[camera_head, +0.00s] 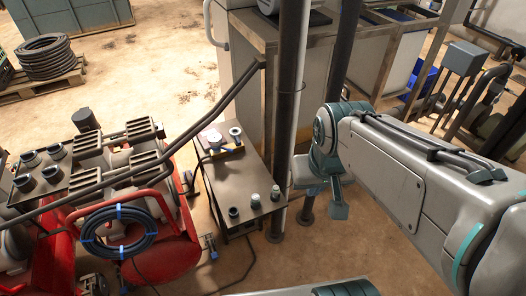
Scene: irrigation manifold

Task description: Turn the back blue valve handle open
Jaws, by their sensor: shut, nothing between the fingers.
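A small blue handle-like part (209,246) sits low beside the red machine, near the floor. My arm reaches in from the right. My gripper (338,208) hangs at its end, right of the dark bench and the posts. It is shut and empty, apart from both blue parts. Its fingers are small and partly hidden in this view.
The dark bench (243,178) carries several capped fittings. A white post (290,60) and dark pipes stand between the bench and my arm. The red machine (165,250) with a coiled black hose (152,240) fills the left.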

